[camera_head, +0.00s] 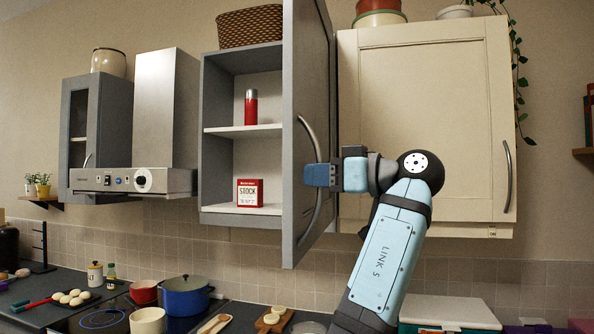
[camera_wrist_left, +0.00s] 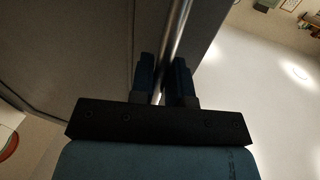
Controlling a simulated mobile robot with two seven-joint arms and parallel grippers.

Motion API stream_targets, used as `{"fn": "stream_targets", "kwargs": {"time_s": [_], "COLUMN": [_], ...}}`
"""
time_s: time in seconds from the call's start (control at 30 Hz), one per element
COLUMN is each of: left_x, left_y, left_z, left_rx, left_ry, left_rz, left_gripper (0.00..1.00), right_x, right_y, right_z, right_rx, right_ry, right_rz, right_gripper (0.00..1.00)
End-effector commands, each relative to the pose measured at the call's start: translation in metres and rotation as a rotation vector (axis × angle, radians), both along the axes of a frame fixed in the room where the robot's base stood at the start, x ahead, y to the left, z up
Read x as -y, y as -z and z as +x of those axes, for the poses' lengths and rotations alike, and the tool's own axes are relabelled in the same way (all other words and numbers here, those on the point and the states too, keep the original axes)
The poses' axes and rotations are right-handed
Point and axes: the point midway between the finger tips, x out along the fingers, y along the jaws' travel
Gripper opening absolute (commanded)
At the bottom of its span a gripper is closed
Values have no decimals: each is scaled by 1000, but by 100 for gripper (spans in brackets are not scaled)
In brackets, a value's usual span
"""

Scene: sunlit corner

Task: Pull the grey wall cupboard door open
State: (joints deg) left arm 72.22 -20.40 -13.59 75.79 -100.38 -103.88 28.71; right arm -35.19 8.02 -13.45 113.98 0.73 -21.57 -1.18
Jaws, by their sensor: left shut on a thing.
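The grey wall cupboard (camera_head: 240,221) hangs in the middle of the head view. Its door (camera_head: 310,85) is swung wide open and sticks out towards me, hinged on the cupboard's right side. A long curved metal handle (camera_head: 318,135) is on the door's outer face, turned to the right. My left gripper (camera_head: 318,175) is shut on the handle around its middle, from the right. In the left wrist view the handle (camera_wrist_left: 178,35) runs between the two fingers (camera_wrist_left: 163,68), with the grey door (camera_wrist_left: 85,45) behind. My right gripper is not in view.
Inside the cupboard stand a red flask (camera_head: 251,108) and a red-and-white stock box (camera_head: 249,193). A cream cupboard (camera_head: 440,90) hangs close on the right. A wicker basket (camera_head: 250,27) sits on top. A blue pot (camera_head: 186,297) and other cookware stand on the counter below.

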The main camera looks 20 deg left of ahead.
Motion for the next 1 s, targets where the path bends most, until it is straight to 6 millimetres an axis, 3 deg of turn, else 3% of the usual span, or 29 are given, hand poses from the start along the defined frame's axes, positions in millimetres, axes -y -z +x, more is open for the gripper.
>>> {"fn": "stream_targets", "kwargs": {"time_s": [0.2,0.63,0.67,1.0], "left_x": [14,16,16,20], "left_y": [-2,-1,-1,0], "left_z": [4,4,4,4], "left_rx": [0,2,2,1], "left_ry": [-30,-36,-36,-35], "left_rz": [2,1,1,0], "left_gripper": [0,0,23,25], "right_x": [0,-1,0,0], "right_y": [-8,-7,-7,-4], "right_z": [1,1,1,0], "right_rx": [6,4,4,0], "right_ry": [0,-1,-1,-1], "right_rz": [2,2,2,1], "right_gripper": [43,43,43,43]}}
